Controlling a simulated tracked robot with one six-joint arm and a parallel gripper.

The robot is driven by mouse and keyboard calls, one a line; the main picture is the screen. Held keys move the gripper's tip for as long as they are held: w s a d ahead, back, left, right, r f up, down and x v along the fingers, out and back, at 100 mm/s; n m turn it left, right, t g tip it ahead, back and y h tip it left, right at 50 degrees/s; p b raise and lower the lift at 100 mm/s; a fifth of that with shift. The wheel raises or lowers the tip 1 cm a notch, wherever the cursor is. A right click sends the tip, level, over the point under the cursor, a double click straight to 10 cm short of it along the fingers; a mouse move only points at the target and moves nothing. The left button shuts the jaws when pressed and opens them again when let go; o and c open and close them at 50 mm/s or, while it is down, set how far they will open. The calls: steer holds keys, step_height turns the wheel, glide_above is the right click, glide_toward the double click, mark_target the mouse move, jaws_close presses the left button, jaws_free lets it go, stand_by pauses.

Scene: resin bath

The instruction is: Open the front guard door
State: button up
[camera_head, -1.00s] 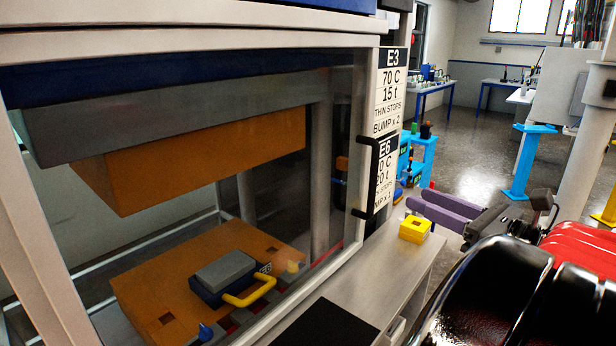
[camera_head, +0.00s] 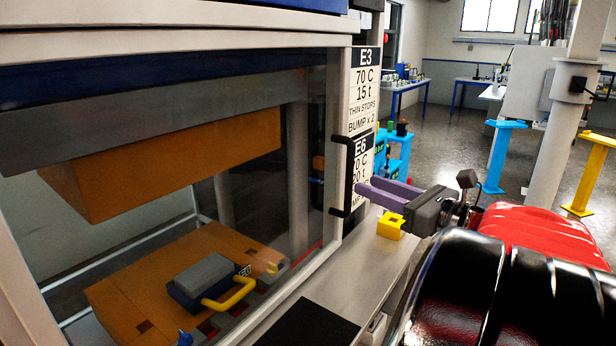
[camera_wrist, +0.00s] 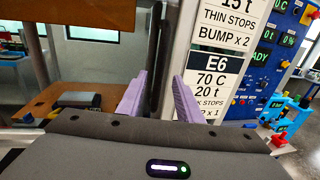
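The front guard door is a clear panel in a pale frame (camera_head: 318,270), and it looks shut across the front of the press. Its black bar handle (camera_head: 348,178) stands upright on the right-hand frame post. My gripper (camera_head: 366,186) has purple fingers and is open, its tips just right of the handle. In the wrist view the open gripper (camera_wrist: 159,88) faces the dark upright handle (camera_wrist: 154,55), which shows between the fingers, nearer the left one. I cannot tell whether either finger touches it.
Behind the door are an orange upper block (camera_head: 170,165), an orange lower plate (camera_head: 125,300) and a grey-and-blue mould (camera_head: 205,275) with a yellow handle. A yellow block (camera_head: 390,226) sits on the pale bench below my gripper. Signs (camera_head: 363,90) hang right of the door.

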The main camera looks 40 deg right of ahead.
mark_target(352, 179)
steer(key=shift+w+a, duration=0.2)
steer(key=shift+w, duration=1)
steer(key=shift+w+a, duration=0.15)
steer(key=shift+w, duration=1.1)
steer(key=shift+w+a, duration=0.2)
steer(key=shift+w, duration=1)
jaws_close()
steer(key=shift+d, duration=0.1)
